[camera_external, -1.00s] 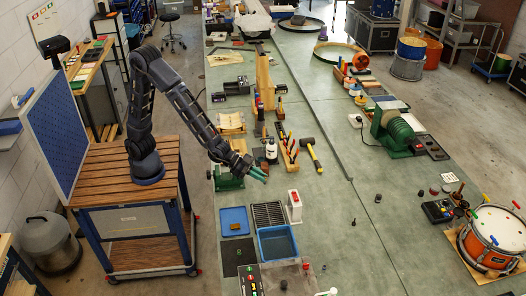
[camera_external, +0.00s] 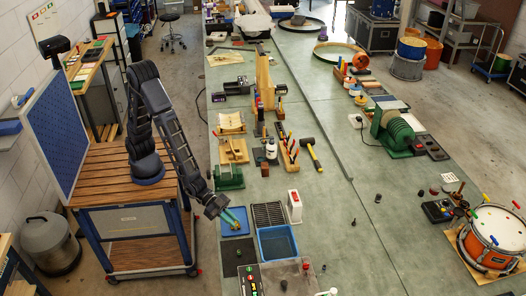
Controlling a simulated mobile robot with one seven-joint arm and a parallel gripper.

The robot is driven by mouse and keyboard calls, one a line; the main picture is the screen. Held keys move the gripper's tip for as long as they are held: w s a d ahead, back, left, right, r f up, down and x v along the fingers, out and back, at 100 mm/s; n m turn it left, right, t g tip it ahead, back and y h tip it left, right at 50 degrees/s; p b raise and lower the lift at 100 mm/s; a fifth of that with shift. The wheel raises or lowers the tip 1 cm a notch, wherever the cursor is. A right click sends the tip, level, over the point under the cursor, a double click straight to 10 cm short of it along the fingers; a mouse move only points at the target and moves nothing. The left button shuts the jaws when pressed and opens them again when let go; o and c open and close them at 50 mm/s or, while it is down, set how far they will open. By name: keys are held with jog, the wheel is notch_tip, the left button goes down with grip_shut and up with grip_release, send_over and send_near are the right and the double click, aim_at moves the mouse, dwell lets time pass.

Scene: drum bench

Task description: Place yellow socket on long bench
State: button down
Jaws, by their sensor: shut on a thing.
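My gripper (camera_external: 232,219) is low over the blue tray (camera_external: 226,231) on the near left part of the long green bench (camera_external: 345,235). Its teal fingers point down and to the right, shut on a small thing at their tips. A small yellowish-brown item lay in this tray a second ago, at the spot the fingertips now cover. I take it to be the yellow socket; it is mostly hidden and its shape is too small to tell.
A slotted dark rack (camera_external: 269,214) and a blue bin (camera_external: 277,243) stand right of the tray. A white-and-red box (camera_external: 294,206) is beyond. A green device (camera_external: 229,177) stands behind my gripper. The bench is clear right of the blue bin.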

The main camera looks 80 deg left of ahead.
notch_tip(320, 180, down, 16)
jog(key=shift+r, duration=0.1)
dwell(0.5)
jog(key=c, duration=1.4)
grip_release()
jog(key=shift+c, duration=0.2)
